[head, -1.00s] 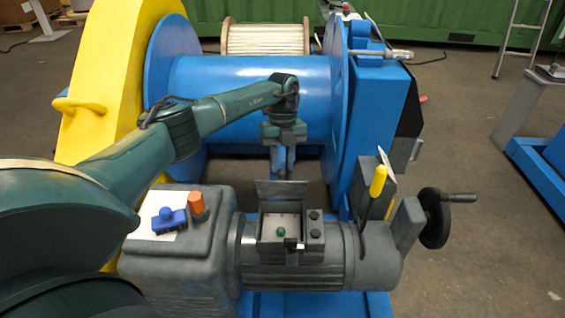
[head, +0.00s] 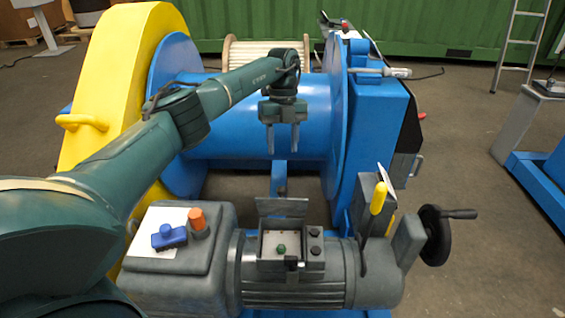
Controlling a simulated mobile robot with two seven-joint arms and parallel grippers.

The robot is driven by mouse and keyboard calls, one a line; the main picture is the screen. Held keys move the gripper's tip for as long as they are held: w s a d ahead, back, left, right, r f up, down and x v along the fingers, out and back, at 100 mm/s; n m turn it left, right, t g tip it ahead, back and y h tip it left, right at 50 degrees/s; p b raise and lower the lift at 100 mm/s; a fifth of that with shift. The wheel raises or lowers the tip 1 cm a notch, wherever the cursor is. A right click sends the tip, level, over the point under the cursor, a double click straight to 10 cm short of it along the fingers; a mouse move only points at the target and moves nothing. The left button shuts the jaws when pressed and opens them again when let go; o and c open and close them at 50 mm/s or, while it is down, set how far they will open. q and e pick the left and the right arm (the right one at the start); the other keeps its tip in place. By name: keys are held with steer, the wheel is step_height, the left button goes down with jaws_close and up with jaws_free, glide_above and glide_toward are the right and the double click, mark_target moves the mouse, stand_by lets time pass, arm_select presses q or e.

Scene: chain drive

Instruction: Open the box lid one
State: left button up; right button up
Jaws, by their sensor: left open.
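The grey motor carries a small terminal box (head: 267,245). Its dark lid (head: 283,207) stands raised along the back edge, so the box is open. Inside, a pale floor with a green knob (head: 281,249) shows. My left gripper (head: 283,139) is open and empty. It points down in front of the blue drum, above and behind the lid and apart from it. My right gripper is not in view.
A yellow-handled tool (head: 378,190) and a handwheel (head: 434,235) are at right. The blue drum (head: 225,130) fills the middle behind.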

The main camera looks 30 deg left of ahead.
arm_select(q)
steer(key=shift+v, duration=1.65)
